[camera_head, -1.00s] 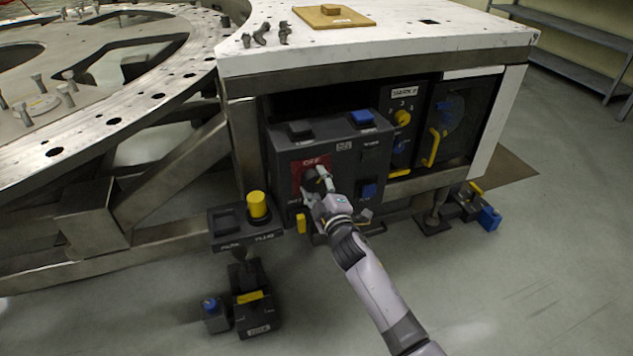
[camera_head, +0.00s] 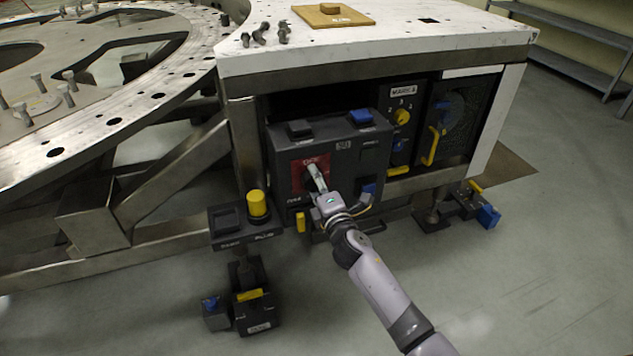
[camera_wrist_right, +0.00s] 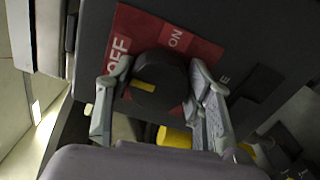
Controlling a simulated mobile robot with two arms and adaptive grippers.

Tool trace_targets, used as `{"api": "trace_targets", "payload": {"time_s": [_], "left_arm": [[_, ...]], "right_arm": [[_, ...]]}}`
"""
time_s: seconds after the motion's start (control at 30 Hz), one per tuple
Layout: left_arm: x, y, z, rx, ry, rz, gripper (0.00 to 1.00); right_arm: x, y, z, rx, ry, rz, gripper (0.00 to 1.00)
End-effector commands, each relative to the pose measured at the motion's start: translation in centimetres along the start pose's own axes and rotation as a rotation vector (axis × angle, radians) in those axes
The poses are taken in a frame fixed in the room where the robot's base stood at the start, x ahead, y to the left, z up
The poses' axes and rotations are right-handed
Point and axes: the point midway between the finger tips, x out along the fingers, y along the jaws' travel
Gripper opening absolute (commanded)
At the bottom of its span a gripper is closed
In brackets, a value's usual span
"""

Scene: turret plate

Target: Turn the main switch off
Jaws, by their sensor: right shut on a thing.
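The main switch is a round black knob (camera_wrist_right: 160,80) with a yellow mark, set on a red plate (camera_wrist_right: 200,47) lettered OFF and ON. In the wrist view the yellow mark is at the knob's lower left; I cannot tell firmly which word it lines up with. In the head view the red plate (camera_head: 300,170) is on the front of a dark grey box (camera_head: 283,143). My right gripper (camera_head: 316,178) is shut on the knob, one finger on each side, as the wrist view (camera_wrist_right: 160,74) also shows. My left gripper is out of view.
A panel with a yellow knob (camera_head: 402,116) and a yellow handle (camera_head: 431,146) is right of the box. A pedestal with a yellow button (camera_head: 257,204) stands at lower left. The white tabletop (camera_head: 450,40) overhangs the box.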

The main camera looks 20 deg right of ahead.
Motion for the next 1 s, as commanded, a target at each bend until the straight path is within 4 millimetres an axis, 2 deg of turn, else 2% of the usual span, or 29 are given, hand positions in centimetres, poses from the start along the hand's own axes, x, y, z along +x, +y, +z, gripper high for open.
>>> {"api": "trace_targets", "payload": {"time_s": [0.43, 0.47, 0.73, 1.0], "left_arm": [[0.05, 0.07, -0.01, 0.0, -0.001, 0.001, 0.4], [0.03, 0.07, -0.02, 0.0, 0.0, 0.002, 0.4], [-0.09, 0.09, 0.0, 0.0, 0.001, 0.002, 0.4], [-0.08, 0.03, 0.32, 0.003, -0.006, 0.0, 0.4]], "right_arm": [[-0.04, -0.13, -0.05, -0.014, 0.001, -0.002, 0.2], [-0.04, -0.14, -0.05, -0.014, 0.001, -0.002, 0.49], [-0.02, -0.07, -0.03, -0.011, 0.001, -0.001, 0.67], [-0.02, -0.02, -0.01, -0.01, 0.0, 0.0, 0.68]]}}
